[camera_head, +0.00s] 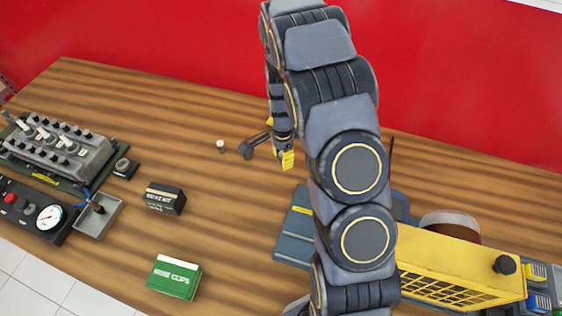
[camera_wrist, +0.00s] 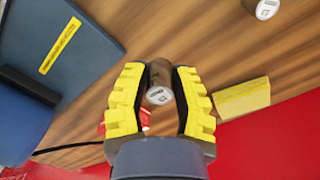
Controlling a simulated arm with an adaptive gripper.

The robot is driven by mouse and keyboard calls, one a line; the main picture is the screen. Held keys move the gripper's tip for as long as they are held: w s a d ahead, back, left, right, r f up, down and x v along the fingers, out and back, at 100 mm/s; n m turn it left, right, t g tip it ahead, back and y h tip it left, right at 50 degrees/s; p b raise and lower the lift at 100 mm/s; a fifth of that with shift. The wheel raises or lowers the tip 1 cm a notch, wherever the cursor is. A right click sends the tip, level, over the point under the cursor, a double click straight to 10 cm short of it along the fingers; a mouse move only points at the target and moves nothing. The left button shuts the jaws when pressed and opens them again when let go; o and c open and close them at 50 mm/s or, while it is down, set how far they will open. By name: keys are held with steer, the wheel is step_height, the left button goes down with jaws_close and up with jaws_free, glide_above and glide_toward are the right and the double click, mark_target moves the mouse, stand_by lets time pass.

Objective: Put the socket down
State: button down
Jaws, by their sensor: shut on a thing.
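The socket (camera_wrist: 159,82) is a short grey-brown cylinder with a pale, marked end face. In the wrist view it sits between the yellow fingers of my gripper (camera_wrist: 161,72), which is shut on it. I cannot tell whether the socket touches the bench.
A similar pale-ended cylinder (camera_wrist: 266,8) and a yellow block (camera_wrist: 243,98) lie nearby. A blue-grey case (camera_head: 294,232) and yellow machine (camera_head: 450,262) are at right. A black box (camera_head: 165,198) and green box (camera_head: 175,277) stand left. Bare wood (camera_head: 225,225) lies between.

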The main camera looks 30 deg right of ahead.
mark_target(281, 168)
steer(key=w+f, duration=0.2)
steer(key=f, duration=0.1)
steer(key=shift+w+d+f, duration=0.15)
steer(key=shift+w+d, duration=0.1)
steer(key=shift+d, duration=0.1)
steer(key=shift+f, duration=1.45)
steer(key=shift+f, duration=0.15)
steer(key=c, duration=0.9)
jaws_free()
steer(key=shift+o, duration=0.2)
